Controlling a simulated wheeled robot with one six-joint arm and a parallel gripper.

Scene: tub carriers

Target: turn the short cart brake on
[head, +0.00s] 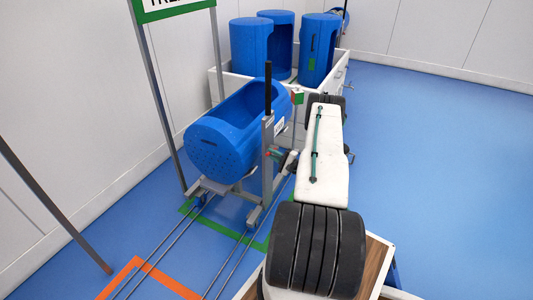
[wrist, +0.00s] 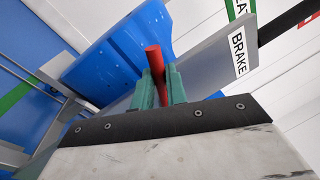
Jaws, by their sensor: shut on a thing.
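The short cart (head: 214,186) stands on rails and carries a blue tub (head: 228,140) lying on its side; the tub also shows in the wrist view (wrist: 105,55). A grey post (head: 267,170) with a black upper end (head: 268,85) rises at the cart's right side. In the wrist view the grey post (wrist: 205,57) bears a white BRAKE label (wrist: 238,52). My gripper (wrist: 160,88) has green fingers shut on a red brake lever (wrist: 153,58) in front of this post. In the head view my gripper (head: 274,153) is at the post, and the lever is mostly hidden.
A white carrier (head: 232,86) behind holds several upright blue tubs (head: 250,47). A green-edged sign (head: 175,8) on grey legs stands at the left. Orange (head: 130,270) and green (head: 262,245) floor marks cross the rails. The blue floor at right is open.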

